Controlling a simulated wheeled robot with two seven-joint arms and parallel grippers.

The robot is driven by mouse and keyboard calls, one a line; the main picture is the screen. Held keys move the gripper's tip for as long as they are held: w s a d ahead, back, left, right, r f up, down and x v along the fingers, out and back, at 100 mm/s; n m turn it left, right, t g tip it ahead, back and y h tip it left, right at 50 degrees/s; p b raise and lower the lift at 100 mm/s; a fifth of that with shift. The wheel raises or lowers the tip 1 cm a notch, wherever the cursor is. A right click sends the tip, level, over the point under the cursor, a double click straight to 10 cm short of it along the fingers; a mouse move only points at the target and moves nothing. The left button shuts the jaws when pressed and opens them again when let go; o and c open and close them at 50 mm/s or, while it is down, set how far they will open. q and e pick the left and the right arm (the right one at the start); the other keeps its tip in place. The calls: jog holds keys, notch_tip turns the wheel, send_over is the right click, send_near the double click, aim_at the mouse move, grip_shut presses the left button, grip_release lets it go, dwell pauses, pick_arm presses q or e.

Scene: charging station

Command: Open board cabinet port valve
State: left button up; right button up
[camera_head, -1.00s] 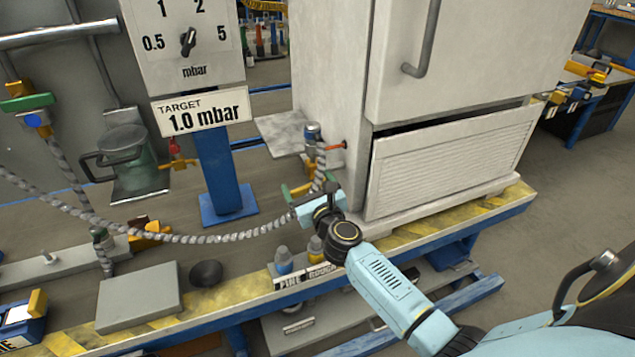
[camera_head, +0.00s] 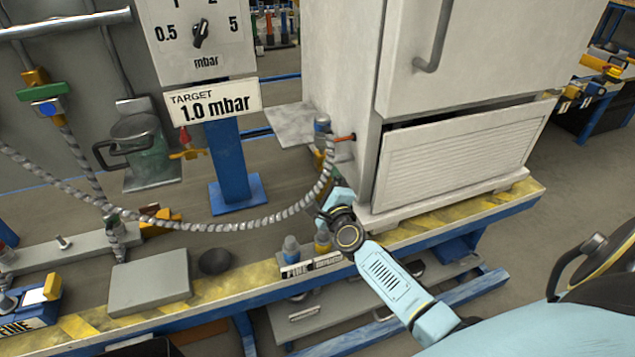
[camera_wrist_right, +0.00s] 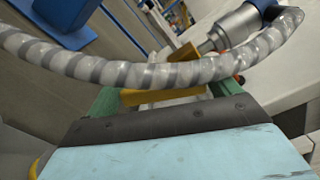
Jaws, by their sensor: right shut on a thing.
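The board cabinet (camera_head: 340,75) is the pale box on the bench. A steel port with a blue cap (camera_head: 322,124) stands at its left side, and it also shows in the wrist view (camera_wrist_right: 235,25). Below it is a brass valve body (camera_wrist_right: 185,60) with a green handle (camera_wrist_right: 228,88), partly hidden by the striped hose (camera_wrist_right: 150,73). My right gripper (camera_head: 338,200) is at the cabinet's lower left corner. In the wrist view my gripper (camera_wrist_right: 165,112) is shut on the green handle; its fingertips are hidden. My left gripper is not in view.
The hose (camera_head: 225,226) hangs across the bench close to my right gripper. A gauge on a blue post (camera_head: 228,160) reads target 1.0 mbar. A grey block (camera_head: 150,282) lies front left.

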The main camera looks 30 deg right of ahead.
jog(key=n, duration=0.2)
jog(key=shift+s+d+f+n, duration=0.15)
jog(key=shift+d+f+n, duration=0.15)
jog(key=shift+f, duration=0.05)
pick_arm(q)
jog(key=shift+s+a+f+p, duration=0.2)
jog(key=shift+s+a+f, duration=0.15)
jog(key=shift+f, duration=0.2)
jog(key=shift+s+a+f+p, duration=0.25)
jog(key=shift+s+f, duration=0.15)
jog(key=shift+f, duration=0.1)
pick_arm(e)
jog(key=shift+s+d+f+n, duration=0.1)
jog(key=shift+d+n, duration=0.1)
jog(key=shift+n, duration=0.45)
jog(key=shift+d+f+n, duration=0.1)
jog(key=shift+d+n, duration=0.1)
jog(key=shift+n, duration=0.45)
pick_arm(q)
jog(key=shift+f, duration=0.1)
pick_arm(e)
jog(key=o, duration=1.2)
jog(key=shift+c, duration=0.2)
jog(key=shift+r, duration=0.1)
